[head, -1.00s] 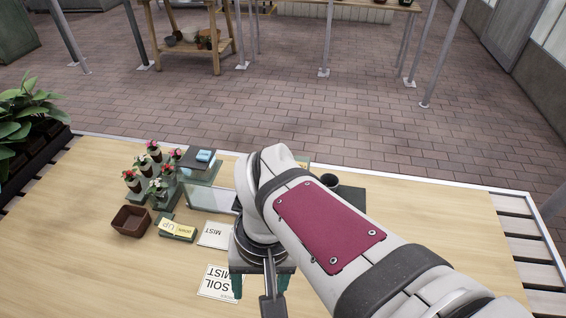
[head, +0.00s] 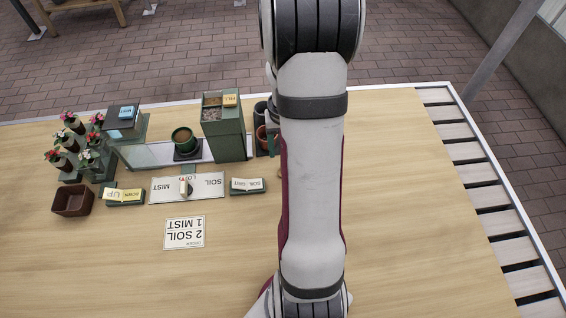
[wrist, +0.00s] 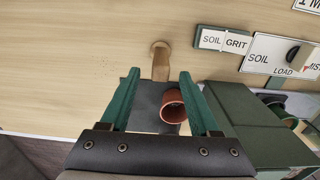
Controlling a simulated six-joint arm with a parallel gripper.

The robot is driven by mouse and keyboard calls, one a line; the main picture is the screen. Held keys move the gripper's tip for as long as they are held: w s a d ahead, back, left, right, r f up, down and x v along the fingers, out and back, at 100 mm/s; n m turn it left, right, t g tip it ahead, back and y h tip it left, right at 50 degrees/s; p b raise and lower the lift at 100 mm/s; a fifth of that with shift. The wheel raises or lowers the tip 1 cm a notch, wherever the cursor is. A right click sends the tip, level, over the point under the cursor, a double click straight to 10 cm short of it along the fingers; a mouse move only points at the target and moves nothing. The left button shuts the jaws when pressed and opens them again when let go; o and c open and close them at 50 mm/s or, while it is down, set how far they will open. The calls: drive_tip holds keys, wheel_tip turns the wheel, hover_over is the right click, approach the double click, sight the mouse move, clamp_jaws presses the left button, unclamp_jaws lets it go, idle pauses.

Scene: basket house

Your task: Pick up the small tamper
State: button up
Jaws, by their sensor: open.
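The small tamper looks like a light wooden piece with a round end (wrist: 160,60) in the wrist view, on the wooden table, ahead of the fingertips. In the head view only a sliver of a wooden piece (head: 279,172) shows beside my arm, probably the same one. My gripper (wrist: 159,73) is open, with its two green fingers on either side of the line to the tamper and nothing held. Whether the tamper stands or lies is hard to tell.
A terracotta pot (wrist: 172,107) stands on a dark pad between the fingers in the wrist view. The green dispenser box (head: 224,134), SOIL/GRIT switch (head: 248,186) and LOAD plate (head: 205,188) are left of my arm. The right of the table is clear.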

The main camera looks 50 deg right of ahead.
drive_tip(key=f, duration=0.5)
drive_tip(key=shift+s+a, duration=0.2)
drive_tip(key=shift+s, duration=0.05)
clamp_jaws()
